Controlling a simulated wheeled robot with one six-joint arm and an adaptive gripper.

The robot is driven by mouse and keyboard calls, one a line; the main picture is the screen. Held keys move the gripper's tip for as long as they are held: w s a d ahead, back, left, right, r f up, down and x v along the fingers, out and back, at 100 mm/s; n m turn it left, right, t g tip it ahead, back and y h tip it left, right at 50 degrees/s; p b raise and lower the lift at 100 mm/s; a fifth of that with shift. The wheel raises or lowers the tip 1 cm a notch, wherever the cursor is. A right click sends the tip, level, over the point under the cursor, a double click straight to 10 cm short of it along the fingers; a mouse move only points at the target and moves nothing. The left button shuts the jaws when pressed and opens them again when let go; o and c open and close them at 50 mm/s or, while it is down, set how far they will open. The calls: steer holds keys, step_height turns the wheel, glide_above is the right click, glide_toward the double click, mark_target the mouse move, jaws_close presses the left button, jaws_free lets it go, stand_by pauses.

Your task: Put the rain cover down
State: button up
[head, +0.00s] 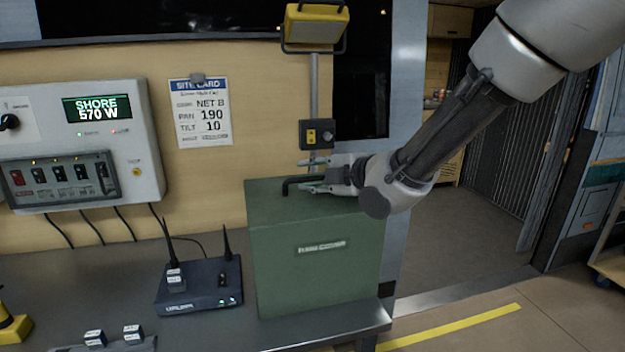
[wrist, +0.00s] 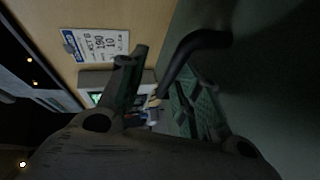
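The rain cover is a dark green box (head: 315,270) with a pale label on its front. It stands upright at the right end of the grey bench, and appears to rest on it. A black bar handle (head: 287,187) sits on its top. My gripper (head: 306,176) is at the handle, its two fingers apart, one on each side of the bar. In the wrist view the handle (wrist: 196,42) runs in between the spread fingers of my gripper (wrist: 158,88), with no clear contact on both sides. The green cover (wrist: 260,90) fills the right of that view.
A black router (head: 200,285) with antennas stands just left of the cover. A power panel (head: 80,140) and a site card (head: 203,112) are on the wall. A lamp post (head: 314,90) rises behind the cover. The bench edge (head: 340,335) is close in front; open floor lies right.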

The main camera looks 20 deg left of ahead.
steer(key=v, duration=1.1)
steer(key=shift+s+d, duration=0.2)
steer(key=shift+d, duration=0.05)
steer(key=w+d+m+t+h, duration=0.1)
steer(key=w+d+m+h, duration=0.2)
steer(key=d, duration=0.6)
steer(key=d+r+m+t+h, duration=0.1)
steer(key=d+m+h, duration=0.1)
steer(key=d+m, duration=0.5)
steer(key=w+d+m+h, duration=0.2)
steer(key=d+m+h, duration=0.1)
steer(key=d, duration=0.7)
steer(key=s+d+f+m+g+h, duration=0.2)
steer(key=s+d+m+g+h, duration=0.2)
steer(key=s+d+m, duration=1.1)
steer(key=s+d, duration=0.5)
steer(key=s, duration=0.1)
steer(key=shift+s+d+g+h, duration=0.35)
steer(key=shift+g+h, duration=0.05)
steer(key=shift+f, duration=0.1)
